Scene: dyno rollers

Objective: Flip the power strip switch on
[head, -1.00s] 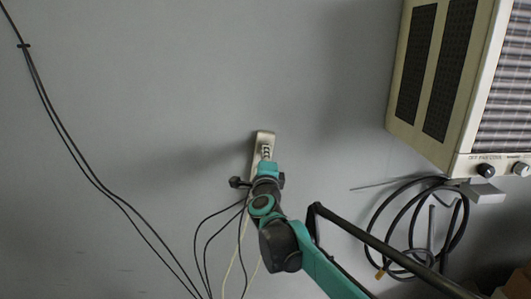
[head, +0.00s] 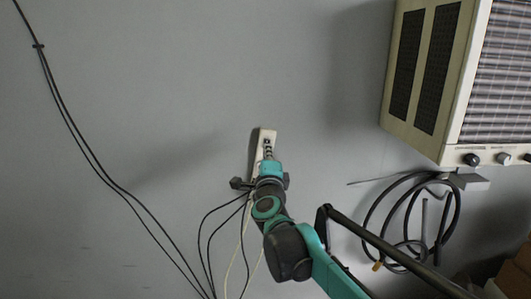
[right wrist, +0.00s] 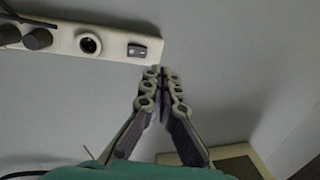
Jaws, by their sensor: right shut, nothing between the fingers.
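The white power strip (head: 264,135) is mounted upright on the grey wall in the head view, its lower part hidden behind my right arm. In the right wrist view the power strip (right wrist: 62,38) runs across the upper left, with a dark rocker switch (right wrist: 138,51) near its right end and a round socket beside it. My right gripper (right wrist: 162,70) is shut and empty. Its fingertips appear just below and right of the switch end; I cannot tell whether they touch the strip. In the head view my right gripper (head: 267,153) overlaps the strip. My left gripper is out of view.
Dark plugs (right wrist: 38,39) sit in the strip left of the socket. Thin black and white cables hang below my right gripper. A beige cabinet with knobs (head: 430,75) is at the upper right, above a coiled black hose (head: 370,225). The wall left of the strip is mostly clear.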

